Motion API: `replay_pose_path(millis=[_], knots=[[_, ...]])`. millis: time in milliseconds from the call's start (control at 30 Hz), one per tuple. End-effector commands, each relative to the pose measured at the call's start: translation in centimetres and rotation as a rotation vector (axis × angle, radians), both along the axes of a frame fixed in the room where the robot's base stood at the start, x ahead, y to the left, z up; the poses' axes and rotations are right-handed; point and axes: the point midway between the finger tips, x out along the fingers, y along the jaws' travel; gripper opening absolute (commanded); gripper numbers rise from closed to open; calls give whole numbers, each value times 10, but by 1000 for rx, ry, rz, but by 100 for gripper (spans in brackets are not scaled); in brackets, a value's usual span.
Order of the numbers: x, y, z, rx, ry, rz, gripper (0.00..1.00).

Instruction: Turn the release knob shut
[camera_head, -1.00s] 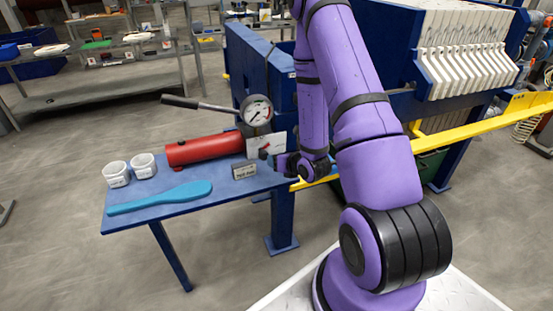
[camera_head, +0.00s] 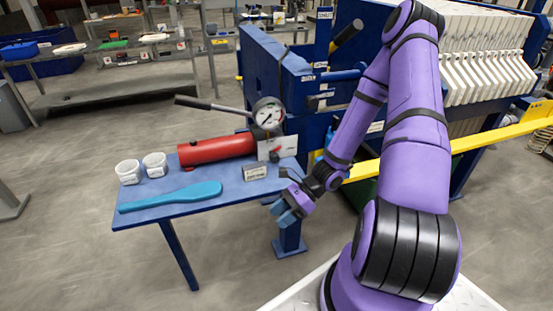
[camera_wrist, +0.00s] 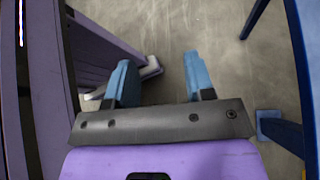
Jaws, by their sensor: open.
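A red hand pump (camera_head: 217,149) with a long lever and a round gauge (camera_head: 268,112) lies on the blue side table. A small dark and red knob (camera_head: 275,155) shows at the pump's right end, in front of a white plate (camera_head: 287,146); it is too small to tell how far it is turned. My gripper (camera_head: 284,211) is open and empty, off the table's right front edge, below and apart from the knob.
The blue press frame (camera_head: 275,75) and a yellow rail (camera_head: 460,143) stand right and behind. Floor in front is clear.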

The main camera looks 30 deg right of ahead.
Motion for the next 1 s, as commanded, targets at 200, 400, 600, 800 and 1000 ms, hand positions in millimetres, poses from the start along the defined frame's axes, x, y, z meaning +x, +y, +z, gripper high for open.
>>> replay_pose_path(millis=[200,400,600,800,1000], knots=[[-7,-22,-14,-129,-267,253,49],[9,-51,-25,-298,-569,430,49],[44,-86,-23,-510,-904,548,49],[81,-118,-5,-723,-1206,607,49],[109,-144,14,-876,-1417,495,49]])
